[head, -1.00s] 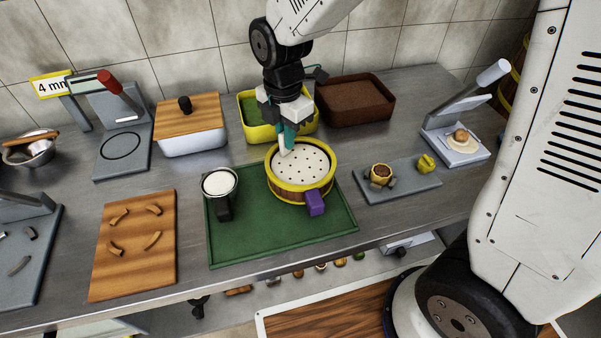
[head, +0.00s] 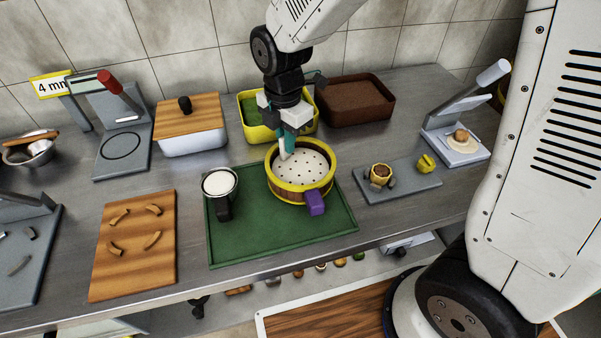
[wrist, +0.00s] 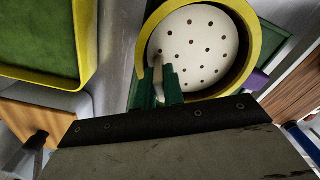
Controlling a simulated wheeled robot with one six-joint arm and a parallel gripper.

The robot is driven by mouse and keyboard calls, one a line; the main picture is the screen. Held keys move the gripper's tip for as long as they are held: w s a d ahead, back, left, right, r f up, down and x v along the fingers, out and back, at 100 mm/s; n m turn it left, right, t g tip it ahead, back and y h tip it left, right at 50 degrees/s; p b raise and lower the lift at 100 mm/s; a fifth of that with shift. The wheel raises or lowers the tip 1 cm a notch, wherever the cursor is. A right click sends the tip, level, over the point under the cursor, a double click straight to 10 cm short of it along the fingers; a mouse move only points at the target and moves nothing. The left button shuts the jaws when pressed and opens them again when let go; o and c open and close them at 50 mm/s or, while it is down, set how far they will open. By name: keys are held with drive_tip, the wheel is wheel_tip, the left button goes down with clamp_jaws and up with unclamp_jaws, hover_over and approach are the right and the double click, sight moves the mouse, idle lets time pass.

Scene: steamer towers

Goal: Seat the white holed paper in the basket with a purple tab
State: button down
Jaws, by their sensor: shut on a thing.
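The basket (head: 287,190) has a yellow rim, brown slatted sides and a purple tab (head: 315,203) at its front right. It stands on the green mat (head: 250,233). The white holed paper (head: 308,169) lies inside the rim and looks roughly level; whether it touches the bottom is unclear. My gripper (head: 285,152) is at the back left of the rim, shut on the paper's edge. In the wrist view the fingertips (wrist: 159,75) meet the left edge of the paper (wrist: 195,45), inside the yellow rim (wrist: 143,60). The purple tab (wrist: 256,81) shows at the right.
A cup of white stuff (head: 220,184) stands left of the basket on the mat. A yellow bin (head: 249,132) and a brown bin (head: 355,110) stand behind. A grey board (head: 400,186) with small items lies right, a wooden board (head: 134,255) left.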

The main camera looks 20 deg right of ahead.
drive_tip(key=shift+f, duration=0.9)
idle(0.6)
drive_tip(key=c, duration=1.2)
unclamp_jaws()
drive_tip(key=shift+w+a, duration=0.45)
drive_tip(key=shift+w, duration=0.3)
drive_tip(key=shift+r, duration=0.35)
drive_tip(key=shift+s+d+r, duration=0.1)
drive_tip(key=shift+s+r, duration=0.1)
drive_tip(key=shift+r, duration=0.8)
drive_tip(key=shift+s+d+r, duration=0.15)
drive_tip(key=shift+s+r, duration=0.05)
drive_tip(key=shift+r, duration=0.85)
drive_tip(key=shift+s+d+r, duration=0.1)
drive_tip(key=shift+s+r, duration=0.1)
drive_tip(key=shift+r, duration=0.8)
